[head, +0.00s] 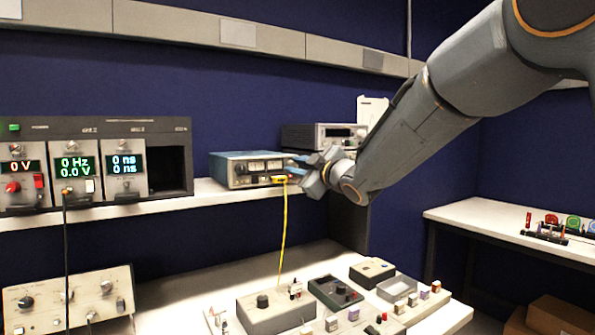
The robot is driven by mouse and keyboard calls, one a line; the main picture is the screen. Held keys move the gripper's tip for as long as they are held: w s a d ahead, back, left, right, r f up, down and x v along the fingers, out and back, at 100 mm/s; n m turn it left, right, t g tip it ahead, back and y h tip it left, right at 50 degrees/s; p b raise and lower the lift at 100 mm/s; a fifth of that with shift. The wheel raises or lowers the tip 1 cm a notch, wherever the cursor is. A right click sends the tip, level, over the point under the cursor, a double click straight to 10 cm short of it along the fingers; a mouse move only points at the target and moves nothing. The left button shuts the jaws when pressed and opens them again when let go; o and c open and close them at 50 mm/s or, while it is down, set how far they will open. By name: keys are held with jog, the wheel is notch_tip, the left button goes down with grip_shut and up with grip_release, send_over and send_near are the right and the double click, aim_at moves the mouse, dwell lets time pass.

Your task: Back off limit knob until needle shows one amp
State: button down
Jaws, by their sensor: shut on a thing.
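The blue bench power supply (226,173) stands on the white shelf in the middle of the head view. Its front has two small dark meters (264,166); their needles are too small to read. My gripper (298,167) reaches in from the right, its fingers at the right end of the supply's front panel. It is shut on what appears to be the limit knob, which the fingers hide. The knob's angle cannot be seen.
A yellow lead (284,235) hangs from the supply's front, just below my gripper. A grey instrument (305,137) stands behind. A module rack (95,128) is at left. The lower bench holds several small boxes, including a grey box with a knob (270,315).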

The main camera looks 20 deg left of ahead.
jog(key=c, duration=1.6)
grip_release()
jog(key=shift+b+v, duration=0.85)
jog(key=shift+v, duration=3.1)
